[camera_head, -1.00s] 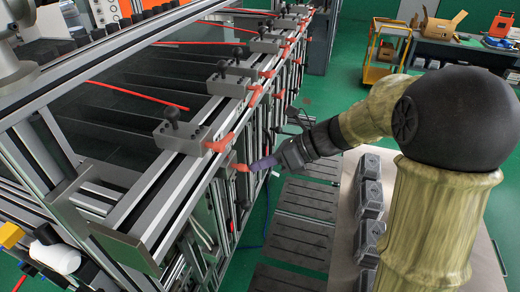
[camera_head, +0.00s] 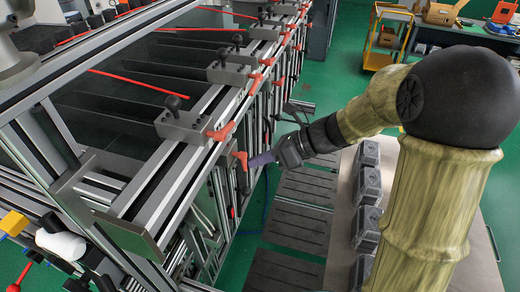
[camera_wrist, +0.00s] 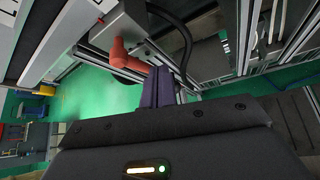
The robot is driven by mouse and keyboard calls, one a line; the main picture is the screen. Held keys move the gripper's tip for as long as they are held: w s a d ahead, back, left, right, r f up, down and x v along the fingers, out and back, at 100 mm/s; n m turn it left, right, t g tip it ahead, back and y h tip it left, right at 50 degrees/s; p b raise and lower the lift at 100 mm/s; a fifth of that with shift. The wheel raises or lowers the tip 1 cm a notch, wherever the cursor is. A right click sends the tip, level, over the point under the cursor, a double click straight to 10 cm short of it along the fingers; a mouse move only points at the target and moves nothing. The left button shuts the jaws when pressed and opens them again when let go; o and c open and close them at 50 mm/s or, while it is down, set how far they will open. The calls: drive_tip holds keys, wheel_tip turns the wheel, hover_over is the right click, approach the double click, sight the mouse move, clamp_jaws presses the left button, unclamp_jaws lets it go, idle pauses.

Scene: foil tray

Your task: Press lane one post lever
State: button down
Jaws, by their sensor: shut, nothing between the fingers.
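The nearest low orange-red lever (camera_head: 241,158) sticks out from the side of the aluminium frame, below the front rail. It also shows in the wrist view (camera_wrist: 124,56), up and left of the fingers, with its free end near their tips. My gripper (camera_head: 252,163) is at the lever's right side in the head view, its purple fingers shut and empty. The fingers (camera_wrist: 158,88) point away from me in the wrist view. I cannot tell whether they touch the lever. Another orange-red lever (camera_head: 221,131) sits above on the rail, beside a grey clamp block (camera_head: 184,125).
The long frame (camera_head: 180,165) with several similar clamps fills the left. Dark slatted plates (camera_head: 300,228) lie on the floor below my arm. A pale bench (camera_head: 396,205) with several grey blocks stands at right. A yellow trolley (camera_head: 383,50) stands far back on green floor.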

drive_tip(key=shift+r+p, duration=0.5)
drive_tip(key=shift+r, duration=0.1)
drive_tip(key=shift+d, duration=0.1)
drive_tip(key=w+d+b, duration=0.1)
drive_tip(key=w+d, duration=0.1)
drive_tip(key=d, duration=0.4)
drive_tip(key=w+d+r+b, duration=0.1)
drive_tip(key=w+d, duration=0.2)
drive_tip(key=d, duration=0.4)
drive_tip(key=shift+r, duration=0.1)
